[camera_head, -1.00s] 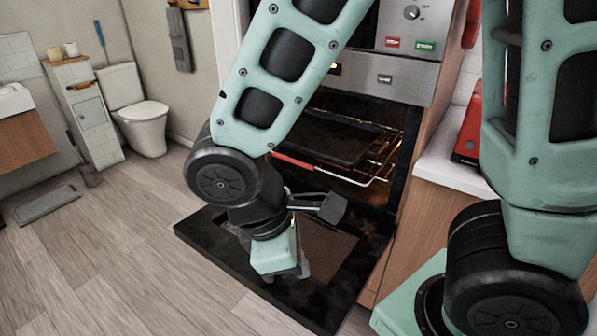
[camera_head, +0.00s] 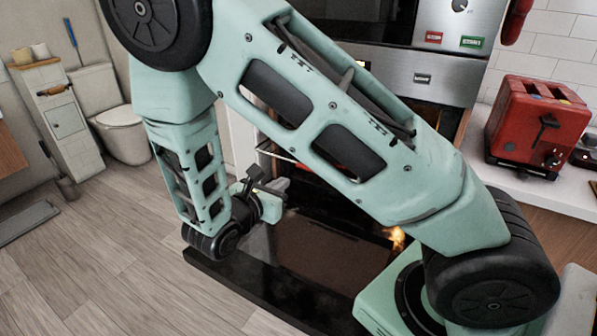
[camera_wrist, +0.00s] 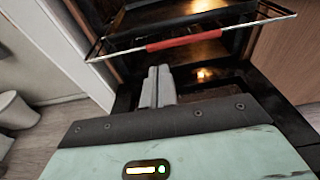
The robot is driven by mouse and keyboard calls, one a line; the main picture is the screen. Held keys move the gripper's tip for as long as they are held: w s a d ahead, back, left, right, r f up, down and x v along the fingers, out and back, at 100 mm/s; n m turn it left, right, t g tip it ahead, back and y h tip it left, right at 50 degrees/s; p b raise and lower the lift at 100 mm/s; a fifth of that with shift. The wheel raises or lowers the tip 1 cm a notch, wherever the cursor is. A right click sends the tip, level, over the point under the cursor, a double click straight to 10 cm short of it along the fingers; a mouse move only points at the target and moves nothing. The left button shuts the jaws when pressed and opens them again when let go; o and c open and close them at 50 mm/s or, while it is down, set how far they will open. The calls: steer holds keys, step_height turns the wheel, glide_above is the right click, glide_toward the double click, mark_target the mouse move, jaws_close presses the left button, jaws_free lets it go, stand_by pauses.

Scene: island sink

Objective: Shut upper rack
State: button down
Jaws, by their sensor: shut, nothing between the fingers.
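The upper rack (camera_wrist: 185,42) is a wire rack with a red strip along its front bar. It stands out from the open oven (camera_wrist: 205,78) in the wrist view, with a dark tray (camera_wrist: 180,18) above the bar. My gripper (camera_wrist: 158,70) is shut and empty, its grey fingers pointing toward the oven and appearing just below the red strip. I cannot tell whether they touch the rack. In the head view my gripper (camera_head: 284,187) is over the lowered oven door (camera_head: 300,255), and my arm hides most of the rack.
The oven door lies open and low in front of the oven. A red toaster (camera_head: 535,125) stands on the white counter (camera_head: 560,190) at the right. A toilet (camera_head: 122,130) is at the back left.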

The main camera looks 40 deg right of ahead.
mark_target(305, 168)
steer(key=p+x, duration=0.1)
steer(key=x, duration=0.7)
steer(key=shift+d, duration=0.4)
steer(key=shift+w, duration=0.1)
steer(key=r+b+x, duration=0.1)
steer(key=x, duration=0.7)
steer(key=r+b+x, duration=0.1)
steer(key=r+x, duration=0.1)
steer(key=x, duration=0.6)
steer(key=d+r+b+x, duration=0.1)
steer(key=b+x, duration=0.1)
steer(key=x, duration=0.6)
steer(key=shift+w+r, duration=0.1)
steer(key=shift+r, duration=0.05)
steer(key=shift+w+d, duration=0.15)
steer(key=shift+d, duration=0.35)
steer(key=shift+d+r, duration=0.15)
steer(key=shift+r, duration=0.05)
steer(key=shift+d+r, duration=0.1)
